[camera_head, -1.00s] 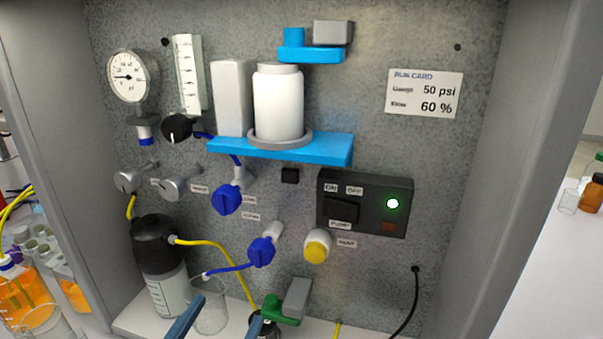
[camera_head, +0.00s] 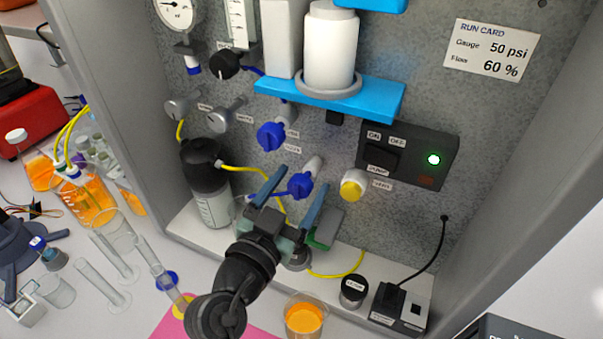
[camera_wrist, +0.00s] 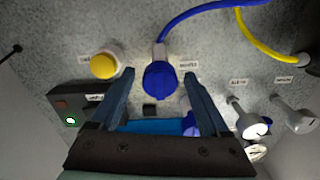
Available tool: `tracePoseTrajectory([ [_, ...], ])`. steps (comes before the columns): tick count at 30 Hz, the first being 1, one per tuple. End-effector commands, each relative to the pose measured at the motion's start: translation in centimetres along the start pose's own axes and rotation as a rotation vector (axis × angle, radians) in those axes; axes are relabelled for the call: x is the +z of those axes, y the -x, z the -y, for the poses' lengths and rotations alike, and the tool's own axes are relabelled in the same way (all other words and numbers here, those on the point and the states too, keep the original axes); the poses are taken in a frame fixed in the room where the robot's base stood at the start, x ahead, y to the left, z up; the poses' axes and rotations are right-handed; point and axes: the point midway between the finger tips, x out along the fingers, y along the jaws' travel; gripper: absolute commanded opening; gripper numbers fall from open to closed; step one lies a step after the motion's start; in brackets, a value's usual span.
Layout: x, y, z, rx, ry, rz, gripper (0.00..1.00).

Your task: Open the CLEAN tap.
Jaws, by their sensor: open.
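Two blue-handled taps are on the grey panel. The lower blue tap (camera_head: 300,186) has a blue tube; the upper blue tap (camera_head: 271,136) is below the blue shelf. The tap labels are too small to read surely, so I cannot tell which is CLEAN. My gripper (camera_head: 298,182) is open and empty, pointing at the panel. In the wrist view, which looks upside down, the lower blue tap (camera_wrist: 160,82) appears between my open fingers (camera_wrist: 158,75), with no clear contact. The upper blue tap (camera_wrist: 190,122) is partly hidden behind one finger.
Two grey lever taps (camera_head: 222,118) are at left, and a yellow knob (camera_head: 352,187) is close to the right. A black-topped bottle (camera_head: 208,185) and yellow tubing are below. The pump box (camera_head: 408,158) shows a green light. An orange-filled beaker (camera_head: 305,318) stands in front.

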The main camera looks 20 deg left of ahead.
Motion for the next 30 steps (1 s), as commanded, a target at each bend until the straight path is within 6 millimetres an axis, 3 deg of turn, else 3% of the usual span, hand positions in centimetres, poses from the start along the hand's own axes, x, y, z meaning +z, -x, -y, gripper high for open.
tracePoseTrajectory([
  [13, 0.02, -1.07, -0.04, 0.000, -0.001, 0.000, 0.80],
  [26, 0.02, -1.03, -0.04, 0.001, 0.000, 0.000, 0.02],
  [30, 0.03, -1.03, -0.04, 0.001, 0.002, 0.000, 0.00],
])
